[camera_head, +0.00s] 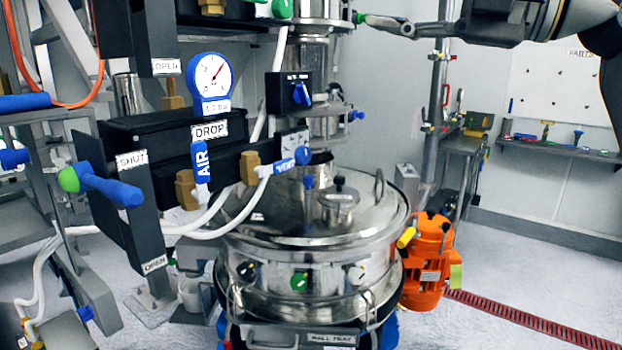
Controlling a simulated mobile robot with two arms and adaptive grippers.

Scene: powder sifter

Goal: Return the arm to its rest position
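My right gripper (392,25) comes in from the top right, with its dark arm behind it. It is level with the upper steel pipe of the sifter (318,235), just right of that pipe. A small green part (359,18) shows at the pipe side of its fingertips. I cannot tell whether the fingers touch or hold it. The gripper is small and seen from the side, so its opening is unclear. My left gripper is not in view.
A black valve panel with a blue pressure gauge (210,80) and a blue, green-tipped lever (100,186) stands at left. An orange motor (428,262) sits at the sifter's right side. A bench (466,142) and wall shelf (565,150) are farther back. Floor at right is open.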

